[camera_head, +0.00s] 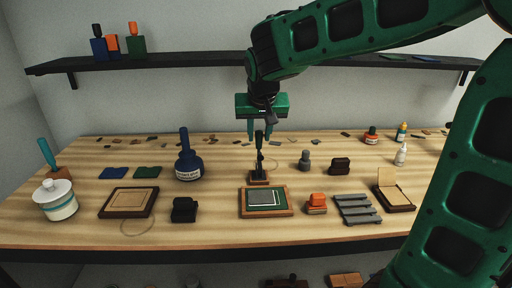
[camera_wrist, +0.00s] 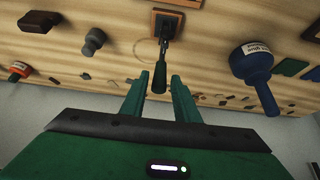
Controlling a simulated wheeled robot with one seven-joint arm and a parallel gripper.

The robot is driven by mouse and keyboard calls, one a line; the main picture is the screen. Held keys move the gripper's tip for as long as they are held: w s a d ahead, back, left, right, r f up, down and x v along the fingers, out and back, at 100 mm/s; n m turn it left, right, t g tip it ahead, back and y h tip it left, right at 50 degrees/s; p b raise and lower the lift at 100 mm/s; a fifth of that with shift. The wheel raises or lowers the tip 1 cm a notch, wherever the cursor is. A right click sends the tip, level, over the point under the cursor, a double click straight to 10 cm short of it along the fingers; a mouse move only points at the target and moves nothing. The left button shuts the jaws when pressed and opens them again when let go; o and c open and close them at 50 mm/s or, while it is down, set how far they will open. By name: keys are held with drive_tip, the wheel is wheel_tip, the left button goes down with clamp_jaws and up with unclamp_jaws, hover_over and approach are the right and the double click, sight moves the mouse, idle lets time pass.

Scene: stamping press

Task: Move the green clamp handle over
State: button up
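The clamp (camera_head: 259,176) stands on a small wooden base at the middle of the bench, behind a framed green pad (camera_head: 264,199). Its handle (camera_head: 259,141) is upright and looks dark in the head view. In the wrist view the dark green handle (camera_wrist: 159,79) points toward my gripper. My gripper (camera_head: 261,141) hangs above the clamp, fingers down and open. In the wrist view my gripper (camera_wrist: 160,77) has one finger on each side of the handle's end, with a gap on both sides. How deep the handle sits between the fingers is hard to tell.
A blue glue bottle (camera_head: 188,163) stands left of the clamp. A grey stamp (camera_head: 305,160), a dark block (camera_head: 340,165) and an orange stamp (camera_head: 316,203) stand to the right. A shelf (camera_head: 200,61) runs along the wall behind my arm. Small scraps lie along the bench's back.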

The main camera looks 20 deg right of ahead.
drive_tip(key=shift+w+d+f, duration=0.1)
drive_tip(key=shift+w+f, duration=0.15)
drive_tip(key=shift+f, duration=0.35)
drive_tip(key=shift+r, duration=0.15)
drive_tip(key=c, duration=0.6)
drive_tip(key=shift+o, duration=0.2)
drive_tip(key=shift+w, duration=0.1)
drive_tip(key=shift+w+d+f, duration=0.15)
drive_tip(key=shift+w+d, duration=0.05)
drive_tip(key=shift+w, duration=0.4)
drive_tip(key=shift+w+d+f, duration=0.15)
drive_tip(key=shift+w, duration=0.5)
drive_tip(key=shift+w+d+f, duration=0.2)
drive_tip(key=shift+w+f, duration=0.15)
drive_tip(key=shift+w, duration=0.15)
drive_tip(key=shift+w+d+f, duration=0.15)
drive_tip(key=shift+w+f, duration=0.2)
drive_tip(key=shift+w, duration=0.15)
